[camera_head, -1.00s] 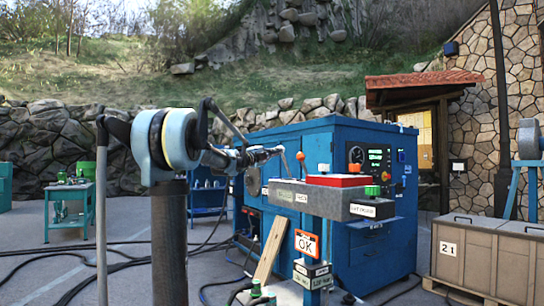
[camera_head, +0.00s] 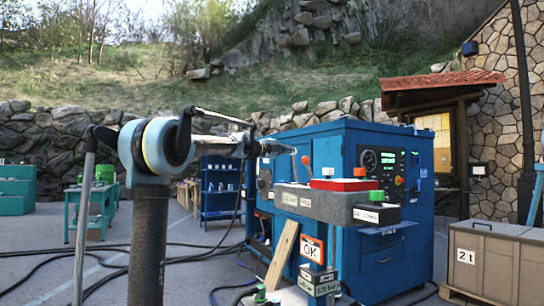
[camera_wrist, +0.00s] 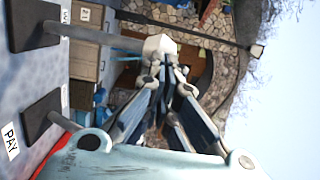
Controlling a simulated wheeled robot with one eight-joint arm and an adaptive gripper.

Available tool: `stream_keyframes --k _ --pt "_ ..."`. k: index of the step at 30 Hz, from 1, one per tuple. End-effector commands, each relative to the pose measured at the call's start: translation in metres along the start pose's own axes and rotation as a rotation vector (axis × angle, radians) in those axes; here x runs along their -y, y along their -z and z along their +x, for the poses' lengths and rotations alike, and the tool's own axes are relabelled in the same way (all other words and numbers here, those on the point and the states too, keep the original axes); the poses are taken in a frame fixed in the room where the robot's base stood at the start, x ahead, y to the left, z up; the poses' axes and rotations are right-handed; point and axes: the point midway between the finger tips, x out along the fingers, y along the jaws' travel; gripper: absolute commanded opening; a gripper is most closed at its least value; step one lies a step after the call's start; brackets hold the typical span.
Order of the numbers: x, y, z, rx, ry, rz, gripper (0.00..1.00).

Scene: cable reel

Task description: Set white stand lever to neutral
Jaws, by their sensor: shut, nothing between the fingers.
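A pale lever with a blocky white knob (camera_wrist: 160,46) reaches across the upper left of the wrist view from a dark slot. My gripper (camera_wrist: 172,75) is shut and empty, its fingertips right beside that knob; I cannot tell whether they touch. In the head view my gripper (camera_head: 287,149) is at the left end of the grey control box (camera_head: 330,205) on the blue stand. A thin white lever (camera_head: 295,168) stands there, close to the gripper tip. The lever's exact position against its labels is unclear.
An orange-knobbed lever (camera_head: 307,161), a red block (camera_head: 340,184) and a green knob (camera_head: 376,196) sit on or by the box. A blue machine cabinet (camera_head: 385,265) stands close behind. A wooden plank (camera_head: 282,254) leans below. Cables lie on the floor.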

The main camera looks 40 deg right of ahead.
Motion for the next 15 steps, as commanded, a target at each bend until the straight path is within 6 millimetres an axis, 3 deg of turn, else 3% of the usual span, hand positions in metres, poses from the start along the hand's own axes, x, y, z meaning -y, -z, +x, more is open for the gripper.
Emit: stream_keyframes --k 5,15 --pt "0.006 0.003 0.017 0.0 0.001 0.0 0.0" --pt "0.006 0.003 0.018 0.001 0.002 0.0 0.0"
